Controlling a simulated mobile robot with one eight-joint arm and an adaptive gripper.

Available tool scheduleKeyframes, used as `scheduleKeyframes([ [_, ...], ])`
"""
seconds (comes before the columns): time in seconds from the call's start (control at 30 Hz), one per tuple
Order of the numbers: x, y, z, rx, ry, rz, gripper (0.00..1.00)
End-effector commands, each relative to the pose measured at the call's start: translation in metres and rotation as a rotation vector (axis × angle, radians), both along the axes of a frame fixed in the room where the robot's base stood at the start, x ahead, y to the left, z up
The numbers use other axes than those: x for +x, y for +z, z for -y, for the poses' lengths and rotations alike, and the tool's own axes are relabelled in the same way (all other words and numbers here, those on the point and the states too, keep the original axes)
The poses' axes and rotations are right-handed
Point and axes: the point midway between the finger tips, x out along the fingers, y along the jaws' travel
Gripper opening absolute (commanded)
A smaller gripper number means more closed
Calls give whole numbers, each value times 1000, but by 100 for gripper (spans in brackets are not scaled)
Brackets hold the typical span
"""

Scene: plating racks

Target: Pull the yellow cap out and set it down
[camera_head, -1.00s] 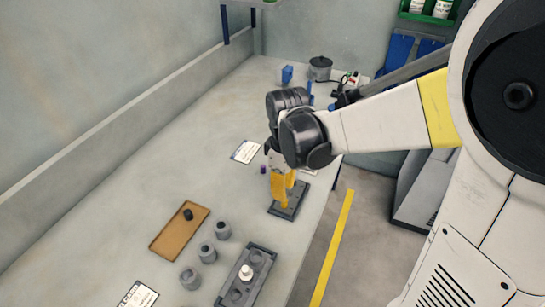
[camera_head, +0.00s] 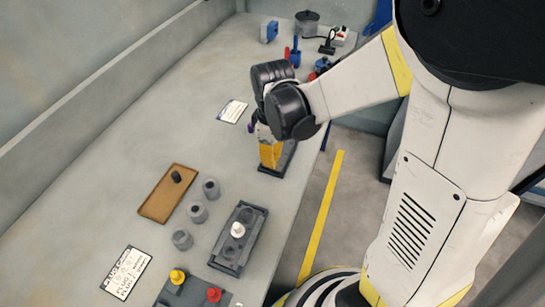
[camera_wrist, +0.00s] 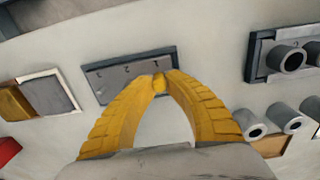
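The yellow cap (camera_head: 177,276) stands in a dark grey rack (camera_head: 165,295) at the bottom of the head view. A red cap (camera_head: 214,294) is to its right in the same rack. My gripper (camera_wrist: 160,80) has yellow fingers that arch together until their tips meet in the wrist view. A small bright yellow piece shows between the tips; it looks like part of the fingers. In the head view my gripper (camera_head: 270,165) is far beyond the yellow cap, above a dark grey plate, which shows number marks in the wrist view (camera_wrist: 120,75).
A dark rack (camera_head: 240,240) with a white cap (camera_head: 237,229) lies between the gripper and the yellow cap. Several grey cylinders (camera_head: 197,212) stand beside it. A brown tray (camera_head: 155,205) holds a dark piece. A printed card (camera_head: 125,272) lies left of the yellow cap.

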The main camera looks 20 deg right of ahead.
Motion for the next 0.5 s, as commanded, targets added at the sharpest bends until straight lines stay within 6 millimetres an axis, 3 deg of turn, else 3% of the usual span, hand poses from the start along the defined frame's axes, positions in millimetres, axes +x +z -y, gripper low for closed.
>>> scheduleKeyframes([
  [0.5,0,5,0,0,0,0,0],
])
